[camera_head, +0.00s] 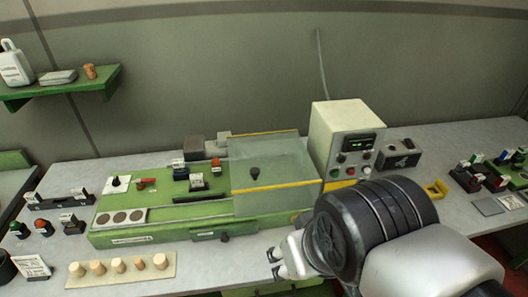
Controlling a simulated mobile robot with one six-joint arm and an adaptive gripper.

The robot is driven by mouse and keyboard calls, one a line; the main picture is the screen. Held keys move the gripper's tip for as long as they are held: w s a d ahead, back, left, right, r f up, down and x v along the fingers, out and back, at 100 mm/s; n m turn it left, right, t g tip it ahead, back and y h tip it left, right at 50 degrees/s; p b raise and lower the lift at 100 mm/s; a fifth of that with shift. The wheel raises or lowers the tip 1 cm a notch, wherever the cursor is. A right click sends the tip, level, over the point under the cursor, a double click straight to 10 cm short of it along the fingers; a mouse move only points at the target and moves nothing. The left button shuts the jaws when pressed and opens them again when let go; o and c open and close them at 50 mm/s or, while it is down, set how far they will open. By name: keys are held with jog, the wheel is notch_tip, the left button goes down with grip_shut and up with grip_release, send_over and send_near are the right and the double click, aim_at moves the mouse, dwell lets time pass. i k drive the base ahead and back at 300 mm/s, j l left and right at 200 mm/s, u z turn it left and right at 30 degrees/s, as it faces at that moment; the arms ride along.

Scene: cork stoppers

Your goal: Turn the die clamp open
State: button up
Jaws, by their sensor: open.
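A green machine bed (165,222) stands on the grey bench. A small white plate with a black knob (116,182) sits at its left rear, with a small red-brown piece (146,182) beside it. Another black knob (255,172) shows at the clear guard on the machine's right part. I cannot tell for certain which of these is the die clamp. My gripper (277,263) is open and empty at the bench's front, in front of the machine and apart from both knobs. My arm hides part of the bench at the lower right.
The clear guard (270,203) stands over the bed's right part. A control box (342,140) stands to its right. Several cork stoppers (119,265) stand in a row on a beige strip at the front left. Small dies and blocks (68,224) lie at the left.

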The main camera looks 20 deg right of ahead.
aim_at(139, 182)
jog(key=i+j+u, duration=0.15)
jog(key=i+j, duration=0.2)
jog(key=j, duration=0.15)
jog(key=i+j+u, duration=0.2)
jog(key=i+j, duration=0.15)
jog(key=j, duration=0.15)
